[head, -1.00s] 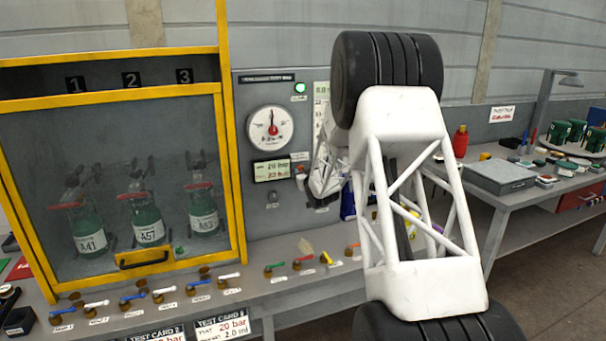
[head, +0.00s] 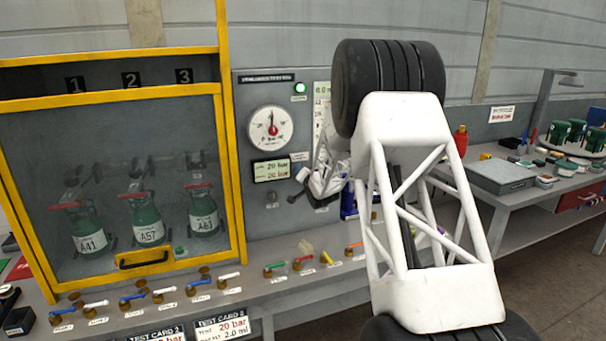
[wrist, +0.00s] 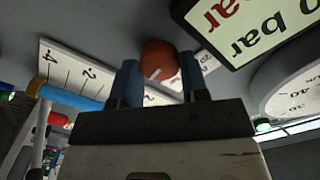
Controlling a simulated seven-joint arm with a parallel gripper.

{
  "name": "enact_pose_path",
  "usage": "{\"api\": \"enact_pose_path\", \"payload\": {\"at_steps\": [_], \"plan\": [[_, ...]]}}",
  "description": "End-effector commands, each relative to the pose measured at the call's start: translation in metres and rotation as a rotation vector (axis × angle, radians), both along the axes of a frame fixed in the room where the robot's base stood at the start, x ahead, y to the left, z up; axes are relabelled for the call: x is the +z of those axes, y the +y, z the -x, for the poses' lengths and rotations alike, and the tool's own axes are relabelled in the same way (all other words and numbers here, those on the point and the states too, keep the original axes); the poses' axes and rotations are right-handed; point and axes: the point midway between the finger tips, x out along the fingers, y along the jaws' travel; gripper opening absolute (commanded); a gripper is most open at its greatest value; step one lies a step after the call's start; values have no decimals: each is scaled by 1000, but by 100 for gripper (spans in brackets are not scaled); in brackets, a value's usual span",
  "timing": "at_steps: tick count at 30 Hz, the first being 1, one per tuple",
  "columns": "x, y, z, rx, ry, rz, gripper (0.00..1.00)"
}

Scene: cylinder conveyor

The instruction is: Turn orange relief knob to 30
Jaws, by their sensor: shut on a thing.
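The orange relief knob (wrist: 159,58) is round, with a short pale mark near its lower edge in the wrist view. It sits on the grey panel. My gripper (wrist: 159,78) has its two blue fingertips on either side of it, shut on it. In the head view my gripper (head: 306,182) is at the panel's right side and hides the knob. The round gauge (head: 271,129) has its needle near upright. The display (head: 271,170) below reads 20 bar, its second line too small to read surely. The knob's scale cannot be read.
A yellow-framed cabinet (head: 232,150) with several green cylinders stands left of the panel. Small coloured valve levers (head: 275,268) line the bench front. In the wrist view a blue-and-orange part (wrist: 65,95) lies beside a white scale (wrist: 90,70), left of my fingers.

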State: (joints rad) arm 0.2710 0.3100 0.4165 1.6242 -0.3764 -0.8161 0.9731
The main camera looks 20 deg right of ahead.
Motion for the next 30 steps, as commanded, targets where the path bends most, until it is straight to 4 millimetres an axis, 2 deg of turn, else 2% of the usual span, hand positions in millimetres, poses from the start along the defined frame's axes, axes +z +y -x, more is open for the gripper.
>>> {"api": "enact_pose_path", "payload": {"at_steps": [7, 19, 20, 21, 22, 30], "plan": [[0, 0, 0, 0, 0, -69, 17], [0, 0, 0, 0, 0, -77, 17], [0, 0, 0, 0, 0, -77, 43], [0, 0, 0, 0, 0, -77, 49], [0, 0, 0, 0, 0, -77, 52], [0, 0, 0, 0, 0, -77, 52]]}}
